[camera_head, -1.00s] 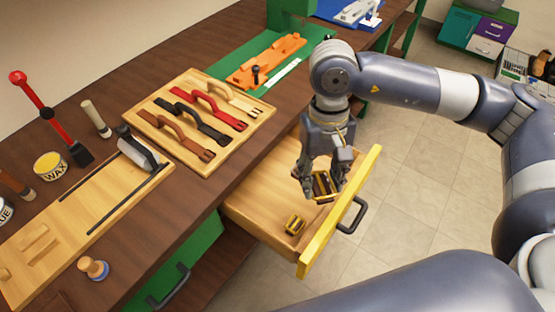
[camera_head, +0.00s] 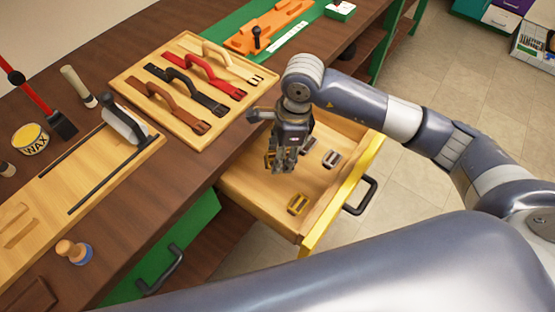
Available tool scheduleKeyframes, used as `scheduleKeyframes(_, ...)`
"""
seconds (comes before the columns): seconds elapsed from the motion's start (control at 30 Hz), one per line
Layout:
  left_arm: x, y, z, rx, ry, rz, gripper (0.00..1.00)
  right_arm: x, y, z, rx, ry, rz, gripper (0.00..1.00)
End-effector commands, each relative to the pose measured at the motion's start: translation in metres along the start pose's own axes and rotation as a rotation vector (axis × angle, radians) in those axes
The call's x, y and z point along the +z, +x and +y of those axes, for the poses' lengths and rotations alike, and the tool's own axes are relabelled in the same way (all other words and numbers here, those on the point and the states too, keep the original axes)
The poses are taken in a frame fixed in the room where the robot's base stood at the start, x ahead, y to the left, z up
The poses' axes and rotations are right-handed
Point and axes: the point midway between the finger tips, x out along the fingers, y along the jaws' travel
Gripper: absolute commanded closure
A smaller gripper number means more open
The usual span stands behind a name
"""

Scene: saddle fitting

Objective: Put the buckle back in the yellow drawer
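The yellow-fronted drawer (camera_head: 343,199) is pulled out from the workbench. A brass buckle (camera_head: 298,204) lies in it near the front left corner. A grey buckle (camera_head: 331,159) and another small grey buckle (camera_head: 309,143) lie farther back. My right gripper (camera_head: 283,166) points down over the drawer's inner side, near the bench edge. A brass-coloured piece (camera_head: 270,160), likely a buckle, shows at the left of its fingers. The fingers partly hide it, and I cannot tell whether they grip it. My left gripper is not in view.
A wooden board with several straps (camera_head: 190,85) lies on the bench behind the gripper. A long board with a white-and-black tool (camera_head: 125,125) and a wax tin (camera_head: 30,139) are at left. A green drawer front (camera_head: 185,245) is below the bench. Drawer space right of the gripper is open.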

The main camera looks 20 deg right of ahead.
Motion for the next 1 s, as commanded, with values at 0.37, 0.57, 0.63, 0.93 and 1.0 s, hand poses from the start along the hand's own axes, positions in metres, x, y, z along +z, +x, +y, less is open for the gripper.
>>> scheduleKeyframes(0.37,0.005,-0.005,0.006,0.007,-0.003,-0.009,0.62,-0.008,0.051,0.001,0.003,-0.001,0.002,0.82)
scheduleKeyframes(0.57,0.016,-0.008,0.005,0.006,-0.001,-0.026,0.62,-0.012,0.077,0.002,0.006,-0.001,0.001,0.82)
scheduleKeyframes(0.63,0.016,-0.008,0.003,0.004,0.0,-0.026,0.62,-0.013,0.084,0.001,0.004,-0.002,0.002,0.82)
scheduleKeyframes(0.93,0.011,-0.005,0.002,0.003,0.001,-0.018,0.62,-0.014,0.087,0.001,0.001,-0.004,0.001,0.82)
scheduleKeyframes(1.0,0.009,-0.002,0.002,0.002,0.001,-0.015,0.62,-0.014,0.09,0.001,0.001,-0.004,0.002,0.82)
